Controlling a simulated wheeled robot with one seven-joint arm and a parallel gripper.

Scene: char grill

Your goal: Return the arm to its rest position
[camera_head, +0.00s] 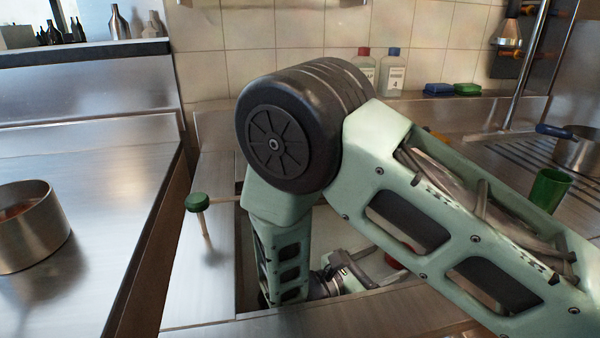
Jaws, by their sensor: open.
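My pale green arm (400,190) fills the middle and right of the head view, bent at a large black round joint (300,125). Its forward link (280,260) hangs down into a recessed opening in the steel counter. My gripper (362,271) is at the low end of the arm, inside or just above this opening, pointing to the right. It is open. My arm partly covers the area around it, and I see nothing held.
A steel pot (30,235) stands on the left counter. A green-topped wooden-handled tool (198,203) is left of the arm, close to it. A green cup (548,190) and a blue-handled pan (577,148) are at right. Two bottles (392,75) stand behind.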

